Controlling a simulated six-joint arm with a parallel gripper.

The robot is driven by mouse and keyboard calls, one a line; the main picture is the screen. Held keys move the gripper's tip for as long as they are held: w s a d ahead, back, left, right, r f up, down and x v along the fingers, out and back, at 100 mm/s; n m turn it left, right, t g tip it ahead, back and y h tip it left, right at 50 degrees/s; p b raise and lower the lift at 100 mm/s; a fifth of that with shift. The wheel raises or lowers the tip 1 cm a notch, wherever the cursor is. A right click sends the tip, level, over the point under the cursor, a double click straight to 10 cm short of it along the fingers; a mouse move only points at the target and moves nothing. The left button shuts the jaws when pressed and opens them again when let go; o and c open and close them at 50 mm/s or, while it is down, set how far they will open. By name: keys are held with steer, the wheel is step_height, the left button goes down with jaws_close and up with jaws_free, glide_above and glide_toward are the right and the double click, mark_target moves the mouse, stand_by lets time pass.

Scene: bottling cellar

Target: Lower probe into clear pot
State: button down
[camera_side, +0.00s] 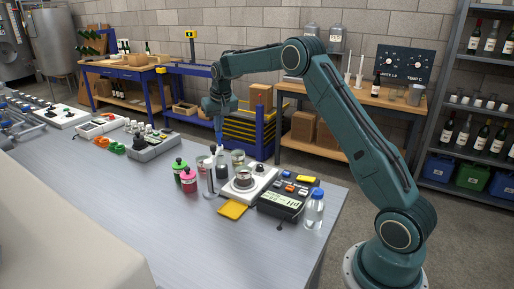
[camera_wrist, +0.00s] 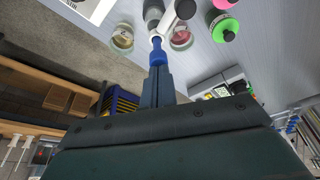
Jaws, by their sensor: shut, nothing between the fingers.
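My gripper (camera_side: 217,117) points down above the bench, its narrow fingers together. A blue-topped probe (camera_wrist: 157,52) stands right at the fingertips in the wrist view; the fingers do not hold it, and I cannot tell whether they touch it. Its lower part is hard to make out. The wrist view shows a pot with pale yellowish contents (camera_wrist: 122,38) and a pink one (camera_wrist: 181,38), either side of the probe.
Green-capped (camera_side: 179,168) and pink (camera_side: 188,181) bottles stand left. The bench front (camera_side: 150,215) is clear.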

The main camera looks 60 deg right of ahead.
steer(key=shift+f, duration=1.45)
steer(key=shift+r, duration=3.1)
